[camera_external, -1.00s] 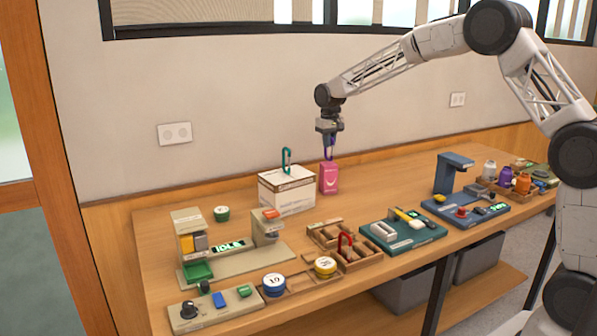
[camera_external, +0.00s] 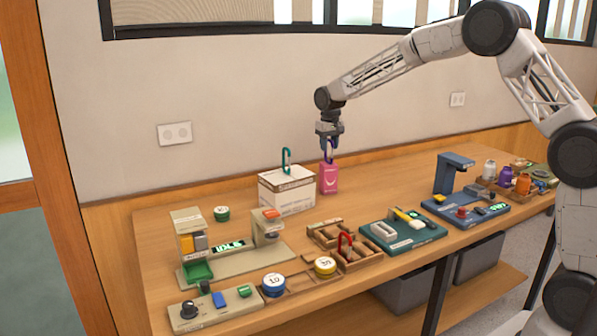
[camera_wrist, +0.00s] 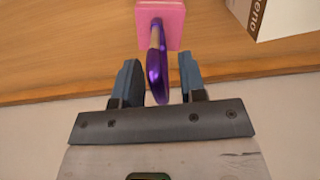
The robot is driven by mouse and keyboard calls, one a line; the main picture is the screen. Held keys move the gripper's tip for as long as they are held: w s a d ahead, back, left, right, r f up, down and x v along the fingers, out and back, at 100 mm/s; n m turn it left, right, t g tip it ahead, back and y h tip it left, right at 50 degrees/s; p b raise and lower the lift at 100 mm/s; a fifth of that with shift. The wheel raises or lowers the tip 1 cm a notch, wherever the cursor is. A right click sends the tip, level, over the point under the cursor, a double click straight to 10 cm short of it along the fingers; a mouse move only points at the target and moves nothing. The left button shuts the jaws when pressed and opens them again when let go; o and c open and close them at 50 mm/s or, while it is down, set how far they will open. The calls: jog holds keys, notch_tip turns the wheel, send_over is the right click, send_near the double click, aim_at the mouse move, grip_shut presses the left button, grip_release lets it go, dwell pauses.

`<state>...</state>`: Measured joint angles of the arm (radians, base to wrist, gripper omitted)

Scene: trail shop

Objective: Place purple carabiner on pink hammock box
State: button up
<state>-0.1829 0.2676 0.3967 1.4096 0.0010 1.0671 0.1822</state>
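The pink hammock box (camera_external: 329,181) stands upright on the table beside the white carton; its top also shows in the wrist view (camera_wrist: 172,14). The purple carabiner (camera_wrist: 157,72) stands upright on top of the pink box, its lower end at the box top. It shows only in part in the external view (camera_external: 330,155). My gripper (camera_wrist: 158,80) is open, with its blue fingers on either side of the carabiner and a visible gap to each. In the external view my gripper (camera_external: 329,143) is just above the pink box.
The white carton (camera_external: 287,193) with a green carabiner (camera_external: 286,161) on top stands close left of the pink box. A wooden tray (camera_external: 357,260) with a red carabiner (camera_external: 345,245) and several device stations lie nearer the front. The table right of the pink box is clear.

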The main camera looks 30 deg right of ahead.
jog(key=shift+r, duration=0.2)
notch_tip(320, 180, up, 11)
jog(key=shift+r, duration=0.5)
dwell(0.9)
